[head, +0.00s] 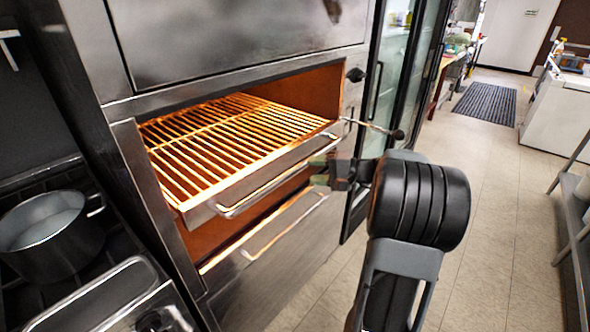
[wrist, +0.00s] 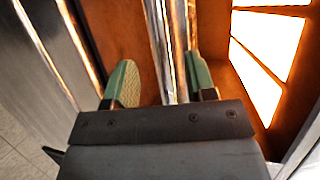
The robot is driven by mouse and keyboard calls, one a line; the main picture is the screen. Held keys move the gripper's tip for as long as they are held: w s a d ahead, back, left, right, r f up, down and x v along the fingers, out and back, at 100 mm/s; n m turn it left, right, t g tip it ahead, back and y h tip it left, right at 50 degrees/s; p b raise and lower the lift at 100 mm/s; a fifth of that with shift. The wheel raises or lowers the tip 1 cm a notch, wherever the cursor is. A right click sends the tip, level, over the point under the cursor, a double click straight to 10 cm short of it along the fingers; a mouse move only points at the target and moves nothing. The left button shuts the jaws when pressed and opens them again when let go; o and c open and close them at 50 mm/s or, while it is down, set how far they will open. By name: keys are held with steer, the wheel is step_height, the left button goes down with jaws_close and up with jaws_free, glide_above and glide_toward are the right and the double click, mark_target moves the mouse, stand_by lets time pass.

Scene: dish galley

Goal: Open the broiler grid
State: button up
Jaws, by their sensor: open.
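The broiler grid (head: 225,130) is a rack of glowing metal bars in the middle opening of the steel broiler. Its front edge (head: 255,180) juts out a little past the broiler face. A bar handle (head: 262,188) runs along that front. My gripper (head: 324,170) is at the right end of this handle, its fingers partly blended with the steel there. In the wrist view my gripper (wrist: 163,82) is open, with one green-padded finger on each side of a shiny bar (wrist: 178,50). A gap shows at the left finger; contact at the right finger I cannot tell.
A lower front with its own handle (head: 285,228) is below the grid. A thin rod with a dark knob (head: 397,134) sticks out at the right of the broiler. A pot (head: 48,235) stands on the stove at left. Tiled floor (head: 490,200) is clear at right.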

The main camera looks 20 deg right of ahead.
mark_target(300, 170)
steer(key=shift+x, duration=3.15)
steer(key=shift+f, duration=0.1)
steer(key=shift+c, duration=0.5)
jaws_close()
